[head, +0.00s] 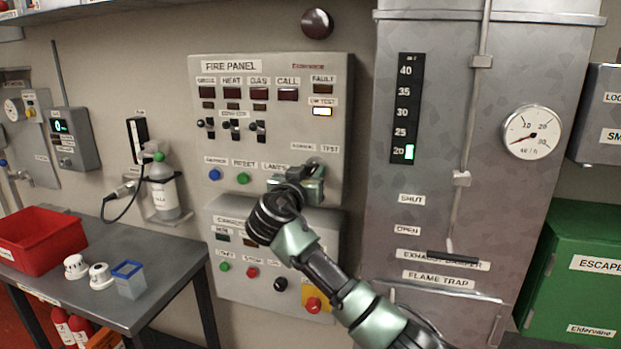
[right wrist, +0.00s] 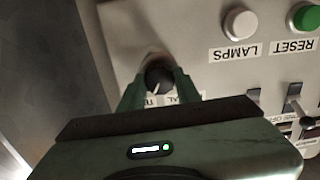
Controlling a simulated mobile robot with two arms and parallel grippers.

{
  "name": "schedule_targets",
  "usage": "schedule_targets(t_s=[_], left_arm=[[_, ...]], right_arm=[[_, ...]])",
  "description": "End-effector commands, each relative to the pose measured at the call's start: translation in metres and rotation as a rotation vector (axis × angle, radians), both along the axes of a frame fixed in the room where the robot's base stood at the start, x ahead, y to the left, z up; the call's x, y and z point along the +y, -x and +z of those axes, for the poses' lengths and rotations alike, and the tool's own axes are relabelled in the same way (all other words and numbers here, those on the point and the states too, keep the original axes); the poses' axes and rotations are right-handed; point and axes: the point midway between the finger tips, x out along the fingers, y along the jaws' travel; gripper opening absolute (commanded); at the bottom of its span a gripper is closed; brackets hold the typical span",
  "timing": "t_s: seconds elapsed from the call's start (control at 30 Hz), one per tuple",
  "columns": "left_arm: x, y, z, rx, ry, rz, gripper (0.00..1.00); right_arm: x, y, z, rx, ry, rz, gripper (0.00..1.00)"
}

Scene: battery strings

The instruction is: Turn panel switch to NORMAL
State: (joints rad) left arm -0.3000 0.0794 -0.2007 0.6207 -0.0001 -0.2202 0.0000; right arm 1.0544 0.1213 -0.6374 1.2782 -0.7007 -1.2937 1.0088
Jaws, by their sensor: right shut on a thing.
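The fire panel (head: 343,75) is a grey box on the wall, with NORMAL (head: 303,147) and TEST (head: 330,149) labels at its lower right. My right gripper (head: 314,168) is at the panel just below these labels and hides most of the switch in the head view. In the right wrist view the switch is a dark round knob (right wrist: 158,80) between the two green fingers, which are shut on it. The panel's ON TEST lamp (head: 322,112) is lit. My left gripper is not in view.
A second panel (head: 228,287) with buttons sits just below, under my right arm. A grey cabinet (head: 480,110) with a gauge and lever stands close on the right. A LAMPS button (right wrist: 240,22) and toggle switches (right wrist: 293,108) are near the knob. A table with a red bin (head: 40,238) is at left.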

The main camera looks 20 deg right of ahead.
Motion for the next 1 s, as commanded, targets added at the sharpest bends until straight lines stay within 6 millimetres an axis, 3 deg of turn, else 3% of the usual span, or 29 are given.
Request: schedule_targets(t_s=[0.37, 1.0], left_arm=[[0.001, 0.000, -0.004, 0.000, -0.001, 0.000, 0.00], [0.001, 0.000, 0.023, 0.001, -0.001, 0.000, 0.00]], right_arm=[[0.001, -0.001, -0.001, 0.200, 0.293, 0.000, 0.00], [0.002, -0.001, 0.001, 0.540, 0.795, 0.001, 0.00]])
